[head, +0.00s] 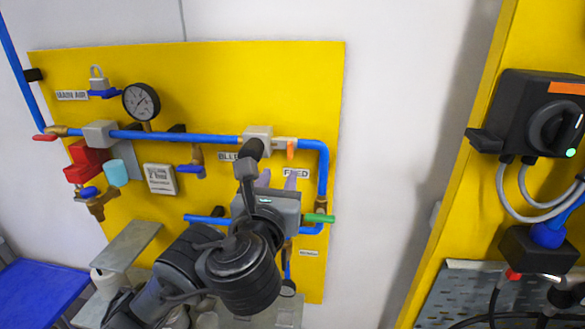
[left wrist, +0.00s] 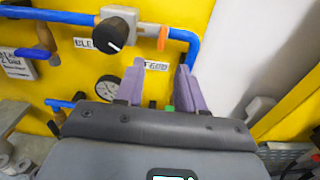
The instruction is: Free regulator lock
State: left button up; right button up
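No part is marked as the regulator lock, so I cannot tell which one it is. A grey block (head: 258,133) with a black knob (head: 253,149) sits on the upper blue pipe. In the left wrist view the knob (left wrist: 113,36) shows a white pointer line. A padlock (head: 98,83) hangs at a blue handle by the MAIN AIR label. My left gripper (head: 277,178) is open and empty in front of the panel, just below and right of the knob. Its two purple fingers (left wrist: 158,82) are apart, near the FEED label. My right gripper is not in view.
The yellow panel (head: 215,75) carries a gauge (head: 141,102), a red part (head: 85,162) and a blue pipe (head: 180,136). A green handle (head: 320,218) is right of my left gripper. A second yellow board with a black switch box (head: 525,110) stands at right.

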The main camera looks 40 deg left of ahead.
aim_at(289, 151)
pick_arm(q)
jog(key=x, duration=0.3)
jog(key=b+x, duration=0.1)
jog(key=x, duration=0.3)
jog(key=r+x, duration=0.1)
jog(key=x, duration=0.2)
jog(key=shift+w+b, duration=0.25)
jog(key=shift+b, duration=0.15)
grip_shut()
